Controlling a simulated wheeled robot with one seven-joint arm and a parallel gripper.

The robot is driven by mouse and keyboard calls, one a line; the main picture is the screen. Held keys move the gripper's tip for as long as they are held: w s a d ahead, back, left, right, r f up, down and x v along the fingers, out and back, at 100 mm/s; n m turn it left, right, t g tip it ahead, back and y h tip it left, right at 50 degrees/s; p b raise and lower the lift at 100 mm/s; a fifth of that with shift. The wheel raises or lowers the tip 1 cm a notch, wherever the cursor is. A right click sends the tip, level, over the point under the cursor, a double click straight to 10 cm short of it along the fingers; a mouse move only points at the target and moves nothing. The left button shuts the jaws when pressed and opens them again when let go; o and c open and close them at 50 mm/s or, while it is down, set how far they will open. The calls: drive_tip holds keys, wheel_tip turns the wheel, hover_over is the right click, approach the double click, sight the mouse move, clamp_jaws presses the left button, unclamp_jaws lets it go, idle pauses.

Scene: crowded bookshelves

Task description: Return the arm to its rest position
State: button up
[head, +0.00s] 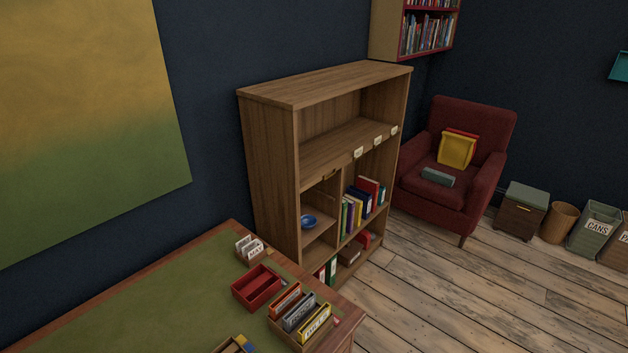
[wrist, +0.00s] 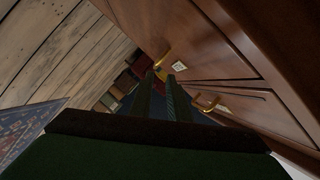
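My gripper (wrist: 160,76) shows in the wrist view as two dark fingers, apart, with a gap between them. I see nothing held between them. The fingers point past a brown wooden front (wrist: 225,50) with brass handles, on the right of the picture. I cannot tell whether they touch anything. My arm and gripper do not show in the head view.
In the head view, a green-topped desk (head: 130,300) holds a red tray (head: 257,287) and a file box (head: 300,318). A wooden bookshelf (head: 270,170) and a red armchair (head: 455,150) stand beyond.

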drive_tip(key=s+r+n+y, duration=0.1)
drive_tip(key=s+r+n, duration=0.4)
drive_tip(key=r, duration=0.7)
drive_tip(key=s+d+r+n+y, duration=0.1)
drive_tip(key=s+r+n+y, duration=0.1)
drive_tip(key=s+r+n, duration=0.3)
drive_tip(key=s+d+r+n+y, duration=0.1)
drive_tip(key=s+r+n, duration=0.4)
drive_tip(key=s+r, duration=0.5)
wheel_tip(320, 180, up, 10)
drive_tip(key=shift+d+f+t+y, duration=0.1)
drive_tip(key=shift+d+t+y, duration=0.25)
drive_tip(key=shift+y, duration=0.35)
drive_tip(key=shift+s+a, duration=0.1)
